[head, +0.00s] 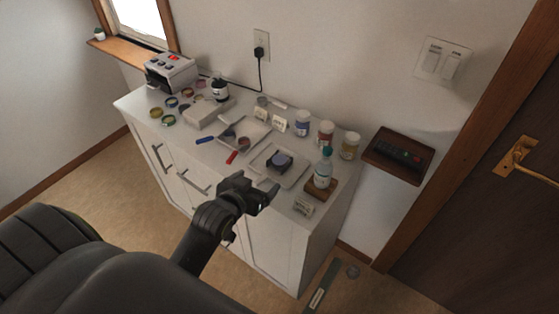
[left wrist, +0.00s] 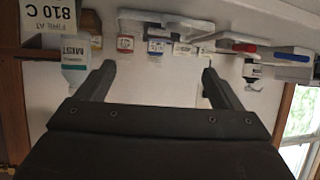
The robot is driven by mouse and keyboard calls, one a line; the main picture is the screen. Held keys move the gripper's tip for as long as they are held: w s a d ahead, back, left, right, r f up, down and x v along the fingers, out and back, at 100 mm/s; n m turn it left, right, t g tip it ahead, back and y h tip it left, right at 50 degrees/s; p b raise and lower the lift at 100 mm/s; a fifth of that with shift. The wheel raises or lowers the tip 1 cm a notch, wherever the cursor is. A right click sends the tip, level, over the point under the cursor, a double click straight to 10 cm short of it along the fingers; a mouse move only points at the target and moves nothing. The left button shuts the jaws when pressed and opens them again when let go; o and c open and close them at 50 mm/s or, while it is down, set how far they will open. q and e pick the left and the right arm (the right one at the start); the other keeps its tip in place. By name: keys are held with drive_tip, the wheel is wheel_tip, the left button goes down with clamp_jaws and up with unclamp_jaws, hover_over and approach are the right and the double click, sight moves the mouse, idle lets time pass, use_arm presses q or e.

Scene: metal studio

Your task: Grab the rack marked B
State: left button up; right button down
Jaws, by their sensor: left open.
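I cannot read a letter B in either view, so I cannot tell which thing is the rack marked B. Two pale trays lie on the white cabinet: one (head: 262,163) near the middle right with a dark blue item on it, one (head: 262,132) further back left. Two small cards (head: 279,125) stand behind them, their print too small to read in the head view. My left gripper (head: 266,186) is open and empty near the cabinet's front edge, in front of the nearer tray. Its two fingers show apart in the left wrist view (left wrist: 158,70). My right gripper does not show.
Several jars (head: 325,133) stand at the back. Red (head: 232,157) and blue (head: 206,139) handles lie left of the gripper.

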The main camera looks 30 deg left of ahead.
use_arm(q)
drive_tip(key=p, duration=0.1)
approach(277, 163)
drive_tip(key=x, duration=0.5)
drive_tip(key=shift+d+f, duration=0.1)
drive_tip(key=shift+f, duration=0.1)
drive_tip(key=shift+w+f+p, duration=0.15)
drive_tip(key=shift+w+p, duration=0.2)
drive_tip(key=shift+w, duration=0.2)
drive_tip(key=shift+p+x, duration=0.3)
drive_tip(key=shift+x, duration=1.7)
drive_tip(key=c, duration=1.2)
drive_tip(key=shift+c, duration=0.2)
